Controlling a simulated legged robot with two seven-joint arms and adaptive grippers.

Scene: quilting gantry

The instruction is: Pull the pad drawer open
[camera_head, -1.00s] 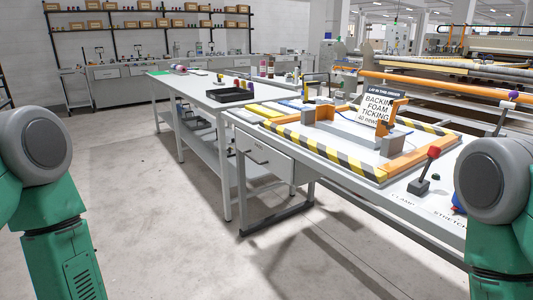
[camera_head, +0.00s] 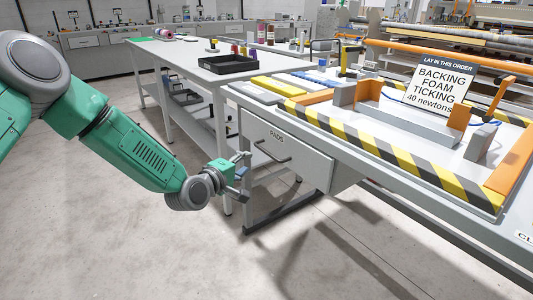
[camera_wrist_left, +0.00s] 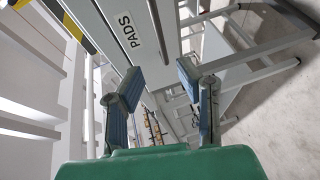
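The pad drawer (camera_head: 308,163) is under the front edge of the gantry table, its pale front labelled PADS and appearing shut. Its dark bar handle (camera_head: 272,150) is on the front, below the label. My left gripper (camera_head: 243,176) is just left of the drawer front, apart from the handle in the head view. In the left wrist view, the two blue-padded fingers (camera_wrist_left: 162,84) are spread open with no object held. The PADS label (camera_wrist_left: 130,30) shows beyond them; a dark bar (camera_wrist_left: 155,25), probably the handle, runs beside it. My right gripper is out of view.
The gantry table (camera_head: 378,190) carries a striped black-yellow border, orange clamps and a sign (camera_head: 441,88) reading BACKING FOAM TICKING. A second table (camera_head: 180,52) with a black tray (camera_head: 228,64) stands behind left. The floor (camera_head: 130,240) in front is clear.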

